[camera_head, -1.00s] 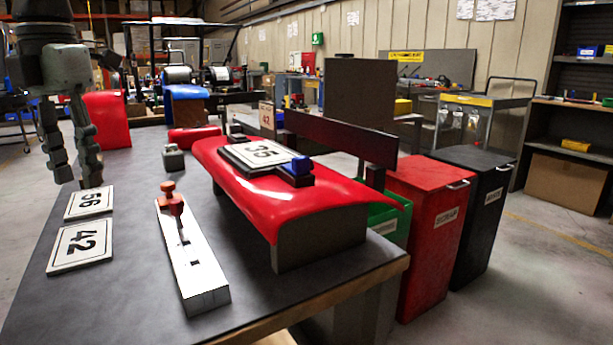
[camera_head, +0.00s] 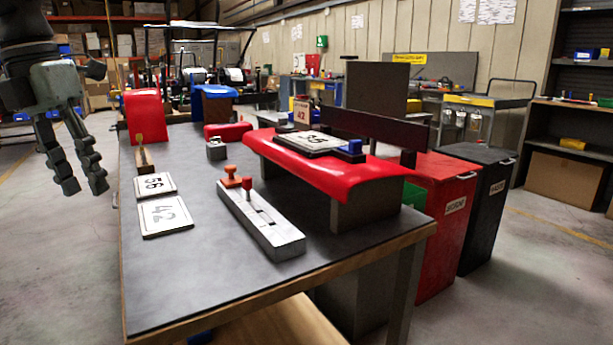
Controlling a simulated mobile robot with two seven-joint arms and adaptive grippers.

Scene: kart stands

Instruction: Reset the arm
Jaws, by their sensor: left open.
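My left gripper (camera_head: 85,190) hangs at the left of the head view, fingers pointing down and spread apart, with nothing between them. It is beside the left edge of the dark table (camera_head: 190,290), over the floor in the picture. My right gripper is not in view. On the table lie the number plates 56 (camera_head: 155,185) and 42 (camera_head: 165,216). A grey slotted bar (camera_head: 270,228) with red-orange knobs (camera_head: 247,192) lies to their right. A red kart body piece (camera_head: 350,185) carries the plate 35 (camera_head: 310,142) and a blue block (camera_head: 352,148).
A red bin (camera_head: 445,230) and a black bin (camera_head: 490,210) stand right of the table. A small brass-coloured upright piece (camera_head: 140,152) and a grey block (camera_head: 216,149) are on the table. Red (camera_head: 148,115) and blue covers (camera_head: 214,105) stand farther back. The table's front is clear.

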